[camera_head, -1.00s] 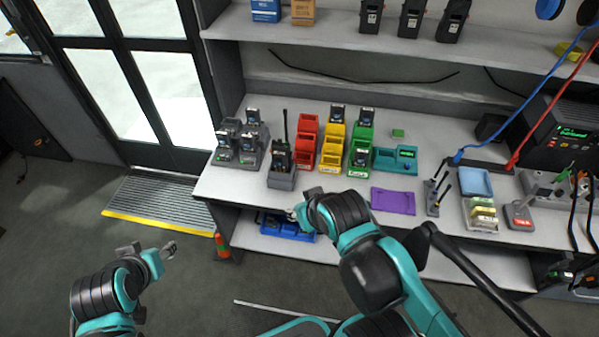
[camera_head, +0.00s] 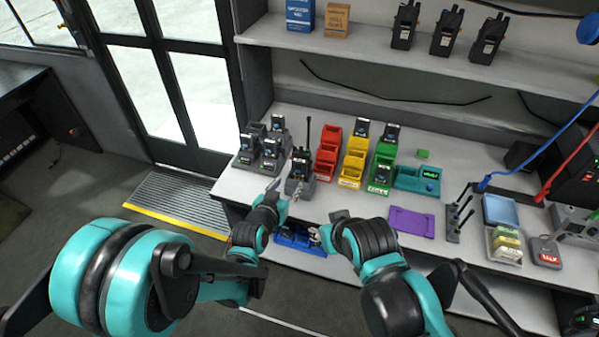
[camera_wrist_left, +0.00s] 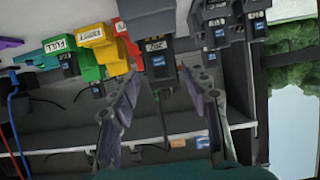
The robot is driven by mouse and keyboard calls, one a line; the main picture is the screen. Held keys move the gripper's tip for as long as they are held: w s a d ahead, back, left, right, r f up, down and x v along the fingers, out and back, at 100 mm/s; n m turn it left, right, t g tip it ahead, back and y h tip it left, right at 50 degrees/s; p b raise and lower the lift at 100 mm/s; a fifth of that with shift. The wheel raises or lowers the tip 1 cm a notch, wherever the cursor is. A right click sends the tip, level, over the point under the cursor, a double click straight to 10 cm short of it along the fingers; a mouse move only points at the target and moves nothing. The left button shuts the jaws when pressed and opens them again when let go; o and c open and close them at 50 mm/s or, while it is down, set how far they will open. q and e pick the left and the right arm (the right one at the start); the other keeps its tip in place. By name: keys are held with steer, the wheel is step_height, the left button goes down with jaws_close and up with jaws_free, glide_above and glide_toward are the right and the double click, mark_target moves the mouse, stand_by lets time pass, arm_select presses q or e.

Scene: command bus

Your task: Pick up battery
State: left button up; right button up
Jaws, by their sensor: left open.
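Black batteries with blue labels stand in the grey charger docks (camera_head: 262,150) at the left of the bench, and others sit in the yellow bins (camera_head: 352,168) and green bins (camera_head: 382,172). A black radio (camera_head: 299,165) with a tall antenna stands in its own dock (camera_head: 297,188). My left gripper (camera_head: 278,190) is at the bench's front edge, just before this dock. In the left wrist view my left gripper (camera_wrist_left: 162,78) is open and empty, its fingers either side of the blue-labelled black unit (camera_wrist_left: 158,62); contact is unclear. My right gripper (camera_head: 330,222) is over the front edge; its fingers are unclear.
Red bins (camera_head: 327,160), a teal tray (camera_head: 418,179) and a purple mat (camera_head: 411,222) lie to the right. A blue tray (camera_head: 298,240) is on the lower shelf. Radios (camera_head: 447,34) stand on the upper shelf. Bare bench shows around the purple mat.

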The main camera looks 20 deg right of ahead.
mark_target(298, 171)
arm_select(q)
steer(key=x, duration=0.2)
steer(key=b+x, duration=0.1)
steer(key=x, duration=0.2)
steer(key=b+x, duration=0.1)
steer(key=x, duration=0.1)
steer(key=shift+w+d+r, duration=0.1)
steer(key=shift+d+r, duration=0.25)
steer(key=shift+c, duration=1)
jaws_close()
